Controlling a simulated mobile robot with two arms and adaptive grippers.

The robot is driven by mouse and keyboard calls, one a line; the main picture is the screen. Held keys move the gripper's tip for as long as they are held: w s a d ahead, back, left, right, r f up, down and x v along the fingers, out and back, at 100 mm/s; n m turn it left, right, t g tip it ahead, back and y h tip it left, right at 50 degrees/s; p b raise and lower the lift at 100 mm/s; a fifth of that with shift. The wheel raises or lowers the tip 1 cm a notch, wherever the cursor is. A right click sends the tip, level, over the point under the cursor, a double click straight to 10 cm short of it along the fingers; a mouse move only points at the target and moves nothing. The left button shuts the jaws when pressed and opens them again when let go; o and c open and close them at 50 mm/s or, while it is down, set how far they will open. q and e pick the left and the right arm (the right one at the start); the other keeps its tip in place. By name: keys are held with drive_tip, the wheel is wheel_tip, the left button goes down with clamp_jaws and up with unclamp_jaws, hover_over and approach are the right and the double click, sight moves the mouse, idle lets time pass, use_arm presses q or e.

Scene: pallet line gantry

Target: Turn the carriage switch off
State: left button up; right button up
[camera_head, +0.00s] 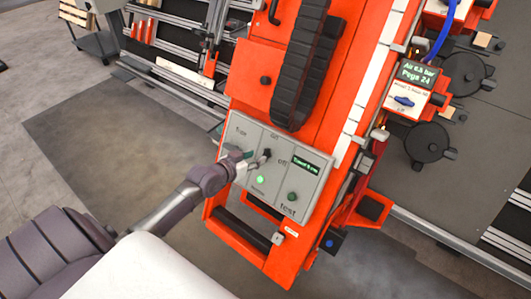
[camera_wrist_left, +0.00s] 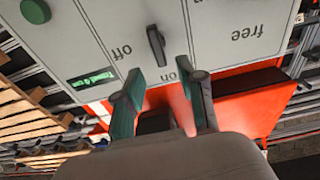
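The carriage's grey control panel (camera_head: 235,130) has the labels "free", "on", "off" and "test". The carriage switch (camera_head: 267,153) is a small black lever between "on" and "off". It also shows in the left wrist view (camera_wrist_left: 157,45), where the panel appears upside down and the lever's lower end leans slightly toward "on". My left gripper (camera_head: 256,159) is at the panel, close beside the switch. In the left wrist view, its two green-padded fingers (camera_wrist_left: 159,75) are apart, with the lever just beyond their tips. Nothing is between them. My right gripper is out of view.
The panel also bears a lit green lamp (camera_head: 260,180), a dark green button (camera_head: 292,197) and a small display (camera_head: 306,165). A black cable chain (camera_head: 304,65) runs up the orange carriage (camera_head: 258,85). A second display box (camera_head: 408,90) stands to the right.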

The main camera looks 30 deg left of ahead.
sight(265, 153)
use_arm(q)
drive_tip(key=x, duration=0.5)
drive_tip(key=shift+b, duration=0.3)
drive_tip(key=shift+w+f, duration=0.15)
drive_tip(key=shift+w, duration=0.2)
drive_tip(key=shift+w+f, duration=0.15)
drive_tip(key=shift+w, duration=0.25)
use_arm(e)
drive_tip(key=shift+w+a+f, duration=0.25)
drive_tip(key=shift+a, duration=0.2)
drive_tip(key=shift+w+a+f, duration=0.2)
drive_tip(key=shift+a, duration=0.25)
use_arm(q)
clamp_jaws()
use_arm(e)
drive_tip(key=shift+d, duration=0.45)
